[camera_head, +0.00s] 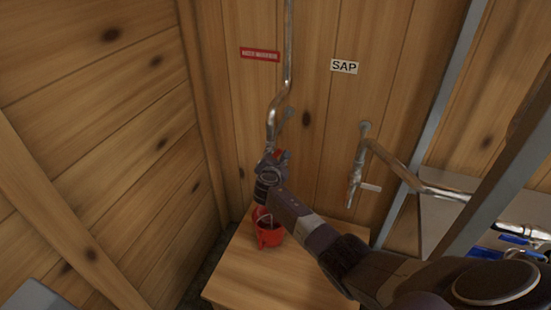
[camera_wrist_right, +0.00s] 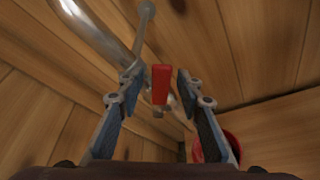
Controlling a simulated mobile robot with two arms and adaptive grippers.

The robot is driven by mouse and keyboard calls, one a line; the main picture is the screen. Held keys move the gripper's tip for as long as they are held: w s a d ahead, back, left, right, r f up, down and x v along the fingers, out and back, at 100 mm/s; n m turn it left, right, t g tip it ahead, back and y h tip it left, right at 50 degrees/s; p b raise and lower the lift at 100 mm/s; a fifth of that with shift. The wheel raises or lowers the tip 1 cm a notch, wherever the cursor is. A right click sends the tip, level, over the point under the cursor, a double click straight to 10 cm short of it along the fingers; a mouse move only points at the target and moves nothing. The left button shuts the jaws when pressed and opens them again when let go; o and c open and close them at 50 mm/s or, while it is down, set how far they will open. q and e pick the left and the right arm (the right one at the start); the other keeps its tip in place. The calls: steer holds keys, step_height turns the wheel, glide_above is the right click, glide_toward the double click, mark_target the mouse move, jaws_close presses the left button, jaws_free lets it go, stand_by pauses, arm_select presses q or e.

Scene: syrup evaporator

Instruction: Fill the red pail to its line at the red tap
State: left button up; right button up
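The red pail (camera_head: 270,236) stands upright on a wooden table below the red tap, its wire handle raised. Its fill line and contents cannot be made out. The tap sits at the lower end of a metal pipe (camera_head: 288,60), mostly hidden by my right gripper (camera_head: 277,155) in the head view. In the right wrist view the red tap lever (camera_wrist_right: 160,92) is between the open fingers of this gripper (camera_wrist_right: 160,78), with gaps seeming to show on both sides. Part of the pail's red rim (camera_wrist_right: 236,150) shows behind the right finger. My left gripper is not in view.
The wooden table (camera_head: 275,280) has bare top in front of the pail. A second tap (camera_head: 355,185) under the SAP sign (camera_head: 344,66) is to the right. A red sign (camera_head: 260,55) is on the back wall. Metal posts and blue-handled valves (camera_head: 515,239) are at the right.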

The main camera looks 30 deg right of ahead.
steer(key=v, duration=1.1)
steer(key=shift+s+a, duration=0.25)
steer(key=shift+s, duration=0.1)
steer(key=shift+d, duration=0.1)
